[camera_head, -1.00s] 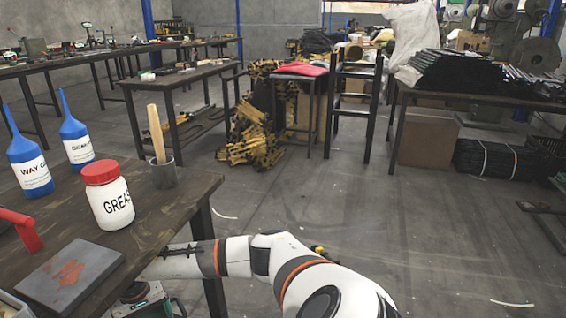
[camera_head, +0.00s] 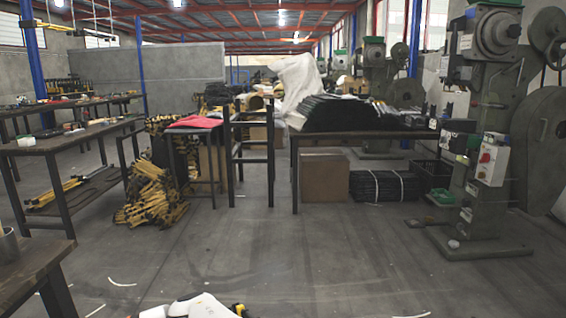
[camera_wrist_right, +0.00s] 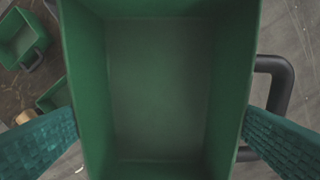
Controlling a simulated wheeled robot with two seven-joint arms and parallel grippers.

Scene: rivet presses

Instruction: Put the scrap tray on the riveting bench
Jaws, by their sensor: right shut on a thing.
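The scrap tray (camera_wrist_right: 228,70) fills the middle of the right wrist view, a deep green open box with a black handle on its right side. Its inside looks empty. My right gripper (camera_wrist_right: 160,122) is shut on it, with one teal finger at each side. In the head view only part of my white arm shows at the bottom edge; the tray and both grippers are out of that view. A dark bench (camera_head: 362,134) with a pile of black strips stands ahead, beside a green-grey press (camera_head: 480,120); I cannot tell if it is the riveting bench.
More green trays (camera_wrist_right: 22,40) lie at the left of the right wrist view. A dark table corner (camera_head: 30,272) is at the near left. A yellow parts heap (camera_head: 152,195), a stool with a red cloth (camera_head: 195,122) and a black frame (camera_head: 250,150) stand ahead. The middle floor is clear.

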